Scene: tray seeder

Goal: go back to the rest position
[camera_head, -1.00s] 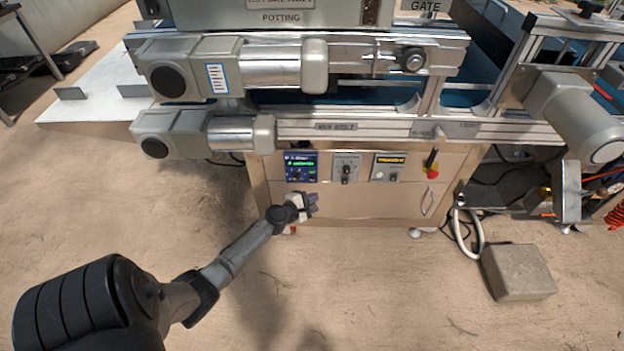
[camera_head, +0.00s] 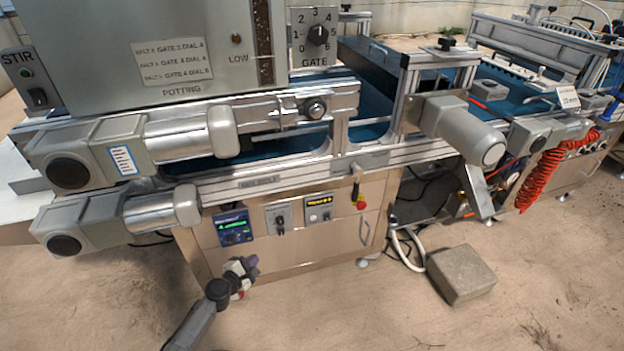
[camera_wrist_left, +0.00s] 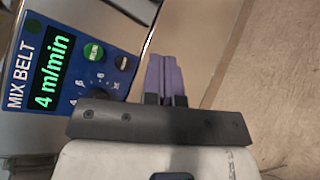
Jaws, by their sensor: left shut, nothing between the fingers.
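My left gripper (camera_head: 250,263) is in front of the machine's lower cabinet, just below and right of the blue mix belt panel (camera_head: 233,227). In the left wrist view its purple fingers (camera_wrist_left: 164,76) are together with nothing between them. The mix belt panel (camera_wrist_left: 68,62) shows there at the left, reading 4 m/min, with a green button, a dark button and a knob partly hidden by the gripper body. The fingers appear apart from the panel. My right gripper is not in any view.
Two grey motors (camera_head: 90,150) jut out above the cabinet (camera_head: 300,252). A grey block (camera_head: 461,274) lies on the sandy floor at the right, near a white hose (camera_head: 408,247). A red coiled hose (camera_head: 543,172) hangs farther right. The floor in front is open.

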